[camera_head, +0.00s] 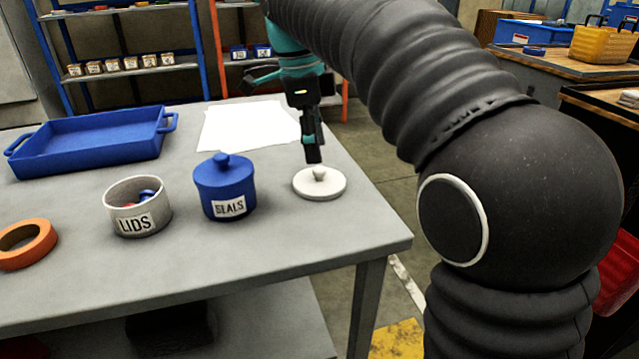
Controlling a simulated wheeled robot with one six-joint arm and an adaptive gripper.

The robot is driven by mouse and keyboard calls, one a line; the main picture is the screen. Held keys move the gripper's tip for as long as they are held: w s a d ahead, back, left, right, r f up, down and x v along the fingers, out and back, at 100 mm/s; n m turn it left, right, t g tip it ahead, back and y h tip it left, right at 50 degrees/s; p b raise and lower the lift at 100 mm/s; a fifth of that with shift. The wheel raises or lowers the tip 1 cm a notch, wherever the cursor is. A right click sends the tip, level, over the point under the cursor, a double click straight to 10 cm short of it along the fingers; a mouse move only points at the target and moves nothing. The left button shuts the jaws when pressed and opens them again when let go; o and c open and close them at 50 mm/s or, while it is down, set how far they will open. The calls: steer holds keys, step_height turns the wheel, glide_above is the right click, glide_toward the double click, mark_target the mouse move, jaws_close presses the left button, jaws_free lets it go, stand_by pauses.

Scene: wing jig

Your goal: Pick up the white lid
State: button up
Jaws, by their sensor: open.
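The white lid (319,184) is a round disc with a small knob on top. It lies flat on the grey table near its right edge. My gripper (313,156) is above and just behind the lid's knob, pointing down. It is open and holds nothing. The gap between the fingertip and the knob looks small, but I cannot tell it exactly. One finger hides most of the other.
A blue lidded pot marked SEALS (224,187) stands left of the lid. Further left are a white pot marked LIDS (138,207), an orange ring (26,244) and a blue tray (90,143). White paper (247,127) lies behind. The table's front right is clear.

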mark_target(319, 169)
steer(key=shift+s+d+f+b, duration=0.15)
steer(key=shift+d+f+b, duration=0.05)
steer(key=shift+f, duration=0.9)
steer(key=shift+s+d+f+b, duration=0.1)
steer(key=shift+d+f+b, duration=0.05)
steer(key=shift+f, duration=0.95)
steer(key=c, duration=1)
steer(key=shift+c, duration=0.2)
